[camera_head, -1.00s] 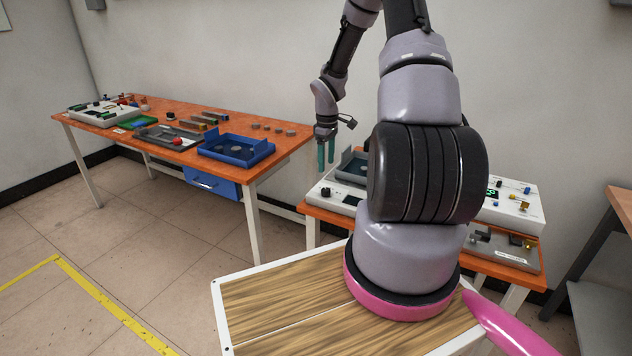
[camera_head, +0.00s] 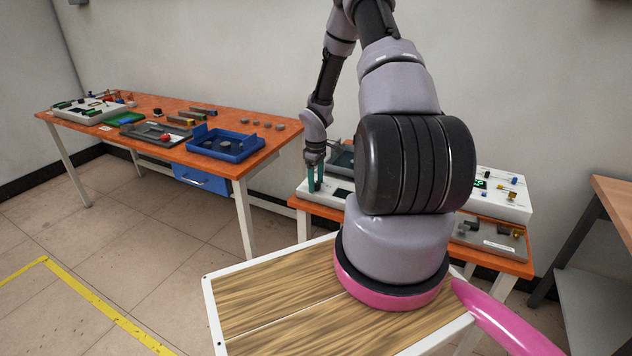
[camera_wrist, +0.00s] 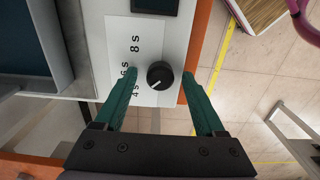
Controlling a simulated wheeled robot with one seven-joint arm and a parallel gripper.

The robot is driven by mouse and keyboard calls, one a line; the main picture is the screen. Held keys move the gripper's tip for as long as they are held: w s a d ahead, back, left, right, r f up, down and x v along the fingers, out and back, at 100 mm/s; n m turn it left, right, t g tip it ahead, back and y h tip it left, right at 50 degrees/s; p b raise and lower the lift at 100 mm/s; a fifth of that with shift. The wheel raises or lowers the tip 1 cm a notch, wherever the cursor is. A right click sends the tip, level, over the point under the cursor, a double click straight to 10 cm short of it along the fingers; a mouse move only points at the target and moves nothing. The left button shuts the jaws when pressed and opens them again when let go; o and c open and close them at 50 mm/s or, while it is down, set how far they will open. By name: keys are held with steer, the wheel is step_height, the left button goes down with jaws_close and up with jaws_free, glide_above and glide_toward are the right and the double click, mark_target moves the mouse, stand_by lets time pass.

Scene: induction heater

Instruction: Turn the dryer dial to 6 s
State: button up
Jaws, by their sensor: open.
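The dryer dial (camera_wrist: 160,74) is a round black knob with a white mark, on a white panel printed 4 s, 6 s and 8 s. Its mark points to the lower left in the wrist view, toward the 4 s label. The dryer (camera_head: 325,204) is the white box at the left end of the right-hand bench. My gripper (camera_wrist: 159,76) is open, with its green fingertips on either side of the dial and a gap visible on both sides. In the head view my gripper (camera_head: 315,180) is over the dryer's left end and the dial is hidden.
The dryer's dark screen (camera_wrist: 156,5) is beside the dial, and a grey-blue tray (camera_wrist: 30,45) lies along the panel's left. A white unit with a green display (camera_head: 500,192) stands farther right. The left bench (camera_head: 150,145) holds trays and parts.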

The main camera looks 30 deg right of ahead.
jaws_close()
steer(key=shift+m, duration=0.3)
steer(key=m, duration=0.4)
steer(key=shift+m, duration=2)
jaws_free()
